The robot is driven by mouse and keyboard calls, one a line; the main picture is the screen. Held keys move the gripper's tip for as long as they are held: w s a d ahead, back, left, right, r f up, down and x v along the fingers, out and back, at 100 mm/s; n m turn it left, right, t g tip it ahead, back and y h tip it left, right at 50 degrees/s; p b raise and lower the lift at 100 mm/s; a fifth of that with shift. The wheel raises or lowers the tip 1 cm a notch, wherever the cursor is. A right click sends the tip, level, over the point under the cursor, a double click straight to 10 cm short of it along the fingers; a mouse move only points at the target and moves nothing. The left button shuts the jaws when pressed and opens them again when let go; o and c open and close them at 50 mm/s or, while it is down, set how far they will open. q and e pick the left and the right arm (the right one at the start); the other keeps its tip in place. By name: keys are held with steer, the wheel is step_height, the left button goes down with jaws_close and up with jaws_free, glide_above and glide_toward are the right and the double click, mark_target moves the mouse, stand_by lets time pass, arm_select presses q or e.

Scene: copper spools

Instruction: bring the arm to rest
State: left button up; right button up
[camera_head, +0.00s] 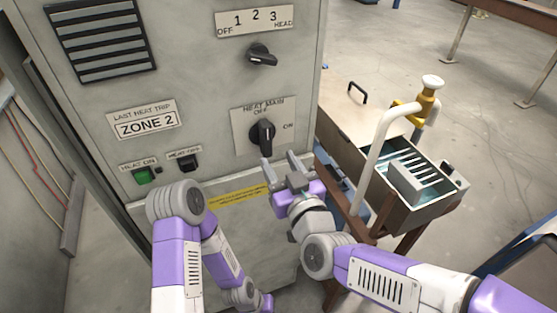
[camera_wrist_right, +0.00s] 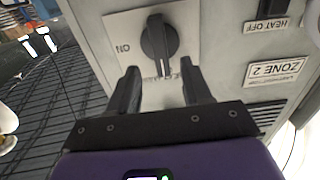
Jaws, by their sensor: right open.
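My right gripper (camera_head: 281,168) is open and empty, just below the black HEAT MAIN knob (camera_head: 262,133) on the grey cabinet (camera_head: 215,80). In the right wrist view, which shows the panel upside down, the two fingers (camera_wrist_right: 160,85) stand apart, with the knob (camera_wrist_right: 160,42) beyond their tips. I see no clear contact. My left arm hangs low in front of the cabinet. What looks like its gripper body (camera_head: 265,303) is at the bottom edge, fingers hidden.
The cabinet also has an upper selector knob (camera_head: 263,55), a green HEAT ON button (camera_head: 142,175), a black HEAT OFF switch (camera_head: 187,161) and a ZONE 2 sign (camera_head: 146,123). Right of it stands a cart with a slotted metal box (camera_head: 410,185) and a white curved handle (camera_head: 375,150).

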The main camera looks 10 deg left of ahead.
steer(key=w+d+f+m+g+h, duration=0.1)
steer(key=d+f+g+h, duration=0.15)
steer(key=f, duration=0.65)
steer(key=w+d+f+m+g+h, duration=0.15)
steer(key=d+f, duration=0.25)
steer(key=f, duration=0.6)
steer(key=w+d+f+m+g+h, duration=0.1)
steer(key=d+f+m+g, duration=0.15)
steer(key=f, duration=0.65)
steer(key=s+d+f+m+g, duration=0.2)
steer(key=s+d+f+g, duration=0.2)
steer(key=s+f, duration=0.5)
steer(key=s+d+f+m+g, duration=0.2)
steer(key=s+d+f+g, duration=0.2)
steer(key=s+f, duration=0.6)
step_height(320, 180, down, 4)
steer(key=shift+d+f+m+h, duration=0.15)
steer(key=shift+d+m+h, duration=0.25)
steer(key=shift+d, duration=0.6)
steer(key=shift+c, duration=0.5)
